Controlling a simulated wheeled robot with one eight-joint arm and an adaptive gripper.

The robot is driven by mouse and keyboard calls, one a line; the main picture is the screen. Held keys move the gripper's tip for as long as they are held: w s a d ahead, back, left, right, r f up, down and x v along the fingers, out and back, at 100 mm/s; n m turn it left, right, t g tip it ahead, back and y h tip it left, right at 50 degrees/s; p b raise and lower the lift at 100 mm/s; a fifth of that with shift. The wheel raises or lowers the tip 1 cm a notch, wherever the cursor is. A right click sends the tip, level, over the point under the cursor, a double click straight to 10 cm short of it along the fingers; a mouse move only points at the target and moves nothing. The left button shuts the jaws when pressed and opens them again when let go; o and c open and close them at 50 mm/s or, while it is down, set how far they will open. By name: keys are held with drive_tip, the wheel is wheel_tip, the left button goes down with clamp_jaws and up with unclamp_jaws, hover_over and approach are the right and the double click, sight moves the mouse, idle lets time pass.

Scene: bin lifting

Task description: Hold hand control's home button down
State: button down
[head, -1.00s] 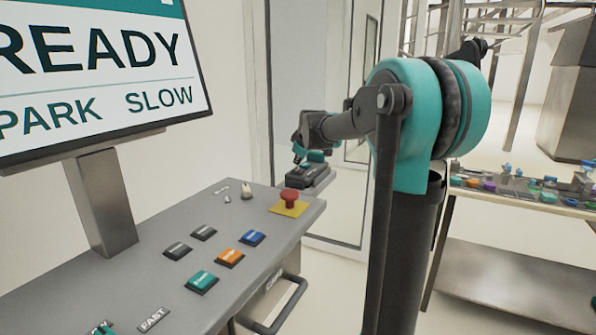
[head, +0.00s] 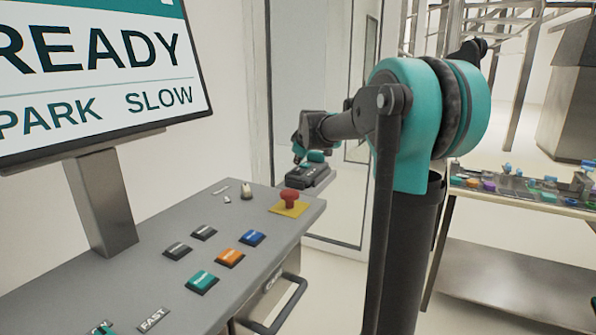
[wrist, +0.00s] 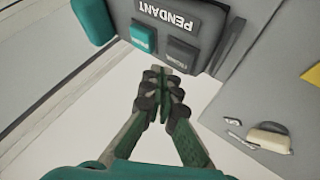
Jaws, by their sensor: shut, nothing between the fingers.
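The hand control (wrist: 185,30), marked PENDANT, is a dark box at the top of the wrist view. It carries a teal button (wrist: 143,36) and a grey button (wrist: 181,54); their small labels are too blurred to read, so I cannot tell which is home. In the head view the hand control (head: 308,177) is at the console's far end. My gripper (wrist: 165,72) is shut and empty, its fingertips close to the box's near edge, below the two buttons in the picture. I cannot tell if they touch it. In the head view, my gripper's fingers are small and indistinct.
The grey console (head: 150,262) carries a red emergency button (head: 290,197) on a yellow plate, a pale knob (head: 246,191) and several coloured buttons. A screen (head: 95,75) reads READY, PARK, SLOW. A table (head: 525,197) with small parts stands right.

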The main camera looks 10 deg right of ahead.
drive_tip(key=shift+f, duration=0.15)
drive_tip(key=shift+f, duration=0.25)
